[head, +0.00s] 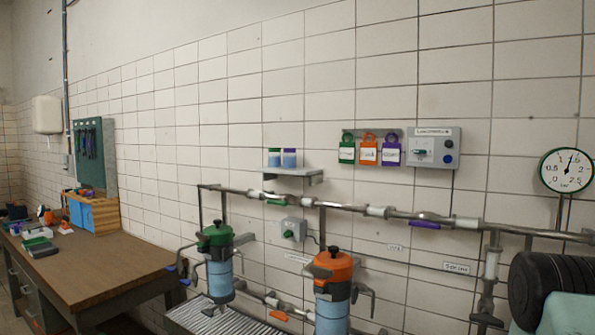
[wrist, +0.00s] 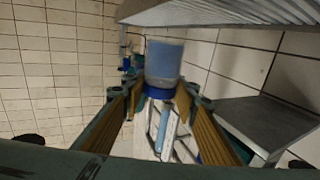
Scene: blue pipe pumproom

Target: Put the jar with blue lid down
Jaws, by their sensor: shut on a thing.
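The jar with blue lid (wrist: 164,62) is in the wrist view, with its pale blue body toward the top of the picture and its dark blue lid below. My gripper (wrist: 160,90) is shut on it, with one finger on each side near the lid. A ribbed metal surface (wrist: 215,14) lies behind the jar at the top of the wrist view. I cannot tell whether the jar touches it. Neither my gripper nor this held jar shows in the head view.
A small wall shelf (head: 305,173) carries a green-lidded jar (head: 274,158) and a purple-blue-lidded jar (head: 289,159). A ribbed bench (head: 205,318) stands below, beside the green-topped filter (head: 217,262) and orange-topped filter (head: 333,290). Pipes (head: 350,207) run along the wall. A workbench (head: 95,258) stands left.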

